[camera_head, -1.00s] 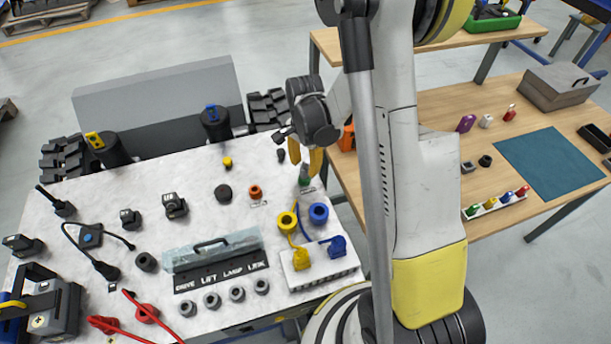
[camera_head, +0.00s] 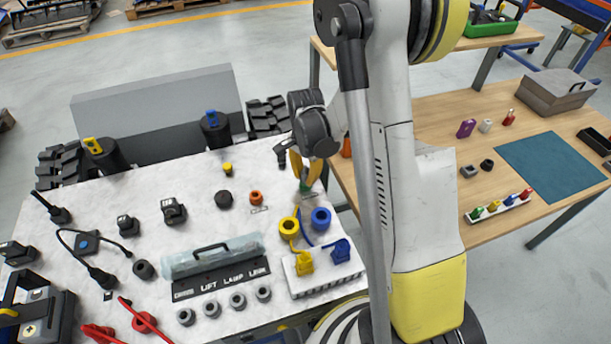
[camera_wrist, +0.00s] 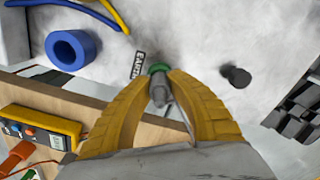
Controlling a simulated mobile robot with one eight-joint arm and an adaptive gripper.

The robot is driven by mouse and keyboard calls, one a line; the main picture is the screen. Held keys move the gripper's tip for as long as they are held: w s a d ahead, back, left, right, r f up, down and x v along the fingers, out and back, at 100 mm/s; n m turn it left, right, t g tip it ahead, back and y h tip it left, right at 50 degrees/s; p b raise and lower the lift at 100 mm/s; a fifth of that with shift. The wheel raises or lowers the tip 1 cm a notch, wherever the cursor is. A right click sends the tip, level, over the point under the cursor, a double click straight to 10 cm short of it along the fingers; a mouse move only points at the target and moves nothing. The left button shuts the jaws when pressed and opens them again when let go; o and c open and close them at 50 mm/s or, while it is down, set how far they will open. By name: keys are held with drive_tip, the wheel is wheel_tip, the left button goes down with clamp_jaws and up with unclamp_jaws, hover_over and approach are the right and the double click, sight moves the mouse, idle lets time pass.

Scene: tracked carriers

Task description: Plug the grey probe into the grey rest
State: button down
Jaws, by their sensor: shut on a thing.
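My gripper (camera_head: 303,178) is low over the right end of the white table in the head view. In the wrist view its yellow fingers (camera_wrist: 161,84) are shut on a small grey cylinder, which I take for the grey probe (camera_wrist: 158,95). A green ring (camera_wrist: 158,69) shows at the probe's end, beside a small white label on the table. I cannot tell whether the probe sits in the ring or only lines up with it. The green also shows below the fingers in the head view (camera_head: 305,187). I cannot single out the grey rest with certainty.
A blue ring (camera_head: 321,219) and a yellow ring (camera_head: 288,228) with cables stand close by. A dark round knob (camera_wrist: 236,76) is on the other side in the wrist view. A yellow meter (camera_wrist: 40,130) lies on the wooden bench. Several grey sockets (camera_head: 237,301) line the table's front.

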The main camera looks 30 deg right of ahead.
sight(306, 167)
drive_tip(key=shift+r, duration=0.15)
drive_tip(key=shift+r+p, duration=0.9)
drive_tip(key=shift+r, duration=0.35)
drive_tip(key=shift+r+p, duration=1.05)
drive_tip(key=shift+r, duration=0.75)
drive_tip(key=c, duration=1.9)
unclamp_jaws()
clamp_jaws()
